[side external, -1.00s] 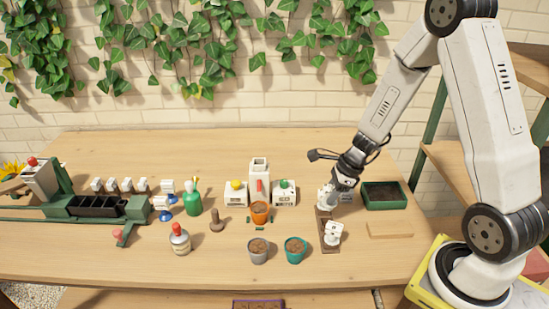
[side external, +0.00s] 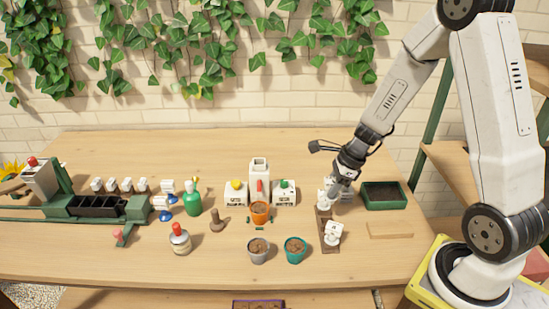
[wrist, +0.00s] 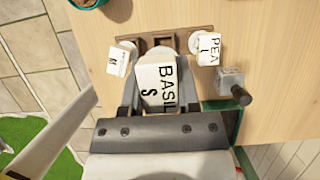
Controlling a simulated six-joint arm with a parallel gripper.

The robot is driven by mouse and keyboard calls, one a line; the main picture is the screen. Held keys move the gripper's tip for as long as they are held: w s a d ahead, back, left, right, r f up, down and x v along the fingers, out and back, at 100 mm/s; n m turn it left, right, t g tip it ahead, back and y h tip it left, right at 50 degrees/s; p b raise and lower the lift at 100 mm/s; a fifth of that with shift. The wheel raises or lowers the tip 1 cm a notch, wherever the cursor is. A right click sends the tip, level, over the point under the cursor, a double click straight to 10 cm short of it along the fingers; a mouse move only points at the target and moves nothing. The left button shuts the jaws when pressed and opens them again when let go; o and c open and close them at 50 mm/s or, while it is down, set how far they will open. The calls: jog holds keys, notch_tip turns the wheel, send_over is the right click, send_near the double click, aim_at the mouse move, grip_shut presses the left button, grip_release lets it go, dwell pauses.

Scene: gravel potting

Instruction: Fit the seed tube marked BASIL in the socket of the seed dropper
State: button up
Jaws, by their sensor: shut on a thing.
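My gripper (wrist: 158,80) is shut on the white seed tube marked BASIL (wrist: 156,86), with one finger on each side. In the side external view my gripper (side external: 341,186) is over the brown tube rack (side external: 329,247) on the right, and it mostly hides the tube. I cannot tell whether the tube's lower end is clear of the rack. A tube marked PEA (wrist: 208,49) and another white tube (wrist: 117,61) stand at the rack's ends. Two white boxes, a yellow-knobbed one (side external: 236,197) and a green-knobbed one (side external: 284,197), stand mid-table; their labels are too small to read surely.
An orange pot (side external: 260,215) stands before a white tower (side external: 259,169) between the boxes. A grey pot (side external: 258,255) and a teal pot (side external: 295,254) stand in front. A green soil tray (side external: 383,187) lies right of my gripper. A grey block with a black knob (wrist: 232,84) is close by.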

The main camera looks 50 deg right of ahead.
jog(key=w+r, duration=0.1)
jog(key=w, duration=0.3)
jog(key=w+a+r, duration=0.1)
jog(key=w, duration=0.3)
jog(key=w+r, duration=0.2)
jog(key=w, duration=0.2)
jog(key=shift+w+a+r, duration=0.1)
jog(key=shift+w+a, duration=0.05)
grip_shut()
jog(key=w+a+r, duration=0.3)
jog(key=w+r, duration=0.2)
jog(key=w, duration=0.5)
jog(key=shift+w+a+r, duration=0.25)
jog(key=shift+r, duration=0.15)
jog(key=shift+f, duration=0.2)
jog(key=shift+f, duration=2.05)
jog(key=shift+f, duration=1.45)
dwell(0.3)
jog(key=o, duration=1.3)
grip_release()
jog(key=shift+o, duration=0.2)
jog(key=shift+r, duration=0.1)
